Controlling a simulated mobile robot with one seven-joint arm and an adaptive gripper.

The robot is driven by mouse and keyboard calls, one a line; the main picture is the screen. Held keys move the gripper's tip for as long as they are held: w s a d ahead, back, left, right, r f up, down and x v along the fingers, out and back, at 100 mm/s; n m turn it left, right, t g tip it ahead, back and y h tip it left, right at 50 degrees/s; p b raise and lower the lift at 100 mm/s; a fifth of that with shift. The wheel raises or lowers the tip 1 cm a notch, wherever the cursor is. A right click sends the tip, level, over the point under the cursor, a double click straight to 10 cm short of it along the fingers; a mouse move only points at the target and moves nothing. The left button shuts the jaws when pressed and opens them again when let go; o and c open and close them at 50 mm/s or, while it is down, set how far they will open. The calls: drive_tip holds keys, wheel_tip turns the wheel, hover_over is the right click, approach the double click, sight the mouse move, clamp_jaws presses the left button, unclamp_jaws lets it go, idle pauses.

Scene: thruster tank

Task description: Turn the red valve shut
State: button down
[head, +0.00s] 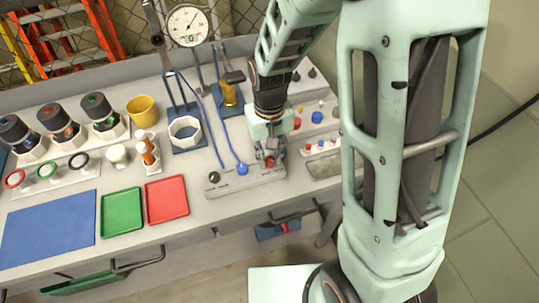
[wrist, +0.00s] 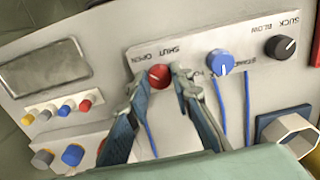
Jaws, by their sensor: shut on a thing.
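The red valve (wrist: 159,76) is a round knob on a light grey panel (wrist: 125,28) in the wrist view. The words OPEN and SHUT are printed beside it. A small pale mark shows on its face, but I cannot tell exactly which word it points to. My gripper (wrist: 160,82) has one finger on each side of the knob and is shut on it. In the head view my gripper (head: 268,154) reaches down to the panel, and the red valve (head: 270,161) shows between its fingers.
A blue knob (wrist: 220,62) and a black knob (wrist: 280,46) sit on the same panel. Blue cords hang close to my fingers. A white hex ring (wrist: 290,135) stands nearby. Red (head: 167,198) and green (head: 121,211) trays lie left on the bench.

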drive_tip(key=shift+m, duration=0.3)
drive_tip(key=m, duration=0.3)
drive_tip(key=shift+m, duration=0.3)
drive_tip(key=m, duration=0.4)
drive_tip(key=shift+r+m, duration=0.1)
drive_tip(key=shift+m, duration=0.2)
drive_tip(key=m+p, duration=0.1)
drive_tip(key=m, duration=0.4)
drive_tip(key=shift+p, duration=0.35)
drive_tip(key=shift+m+p, duration=0.95)
drive_tip(key=shift+m, duration=1.05)
drive_tip(key=c, duration=1.7)
unclamp_jaws()
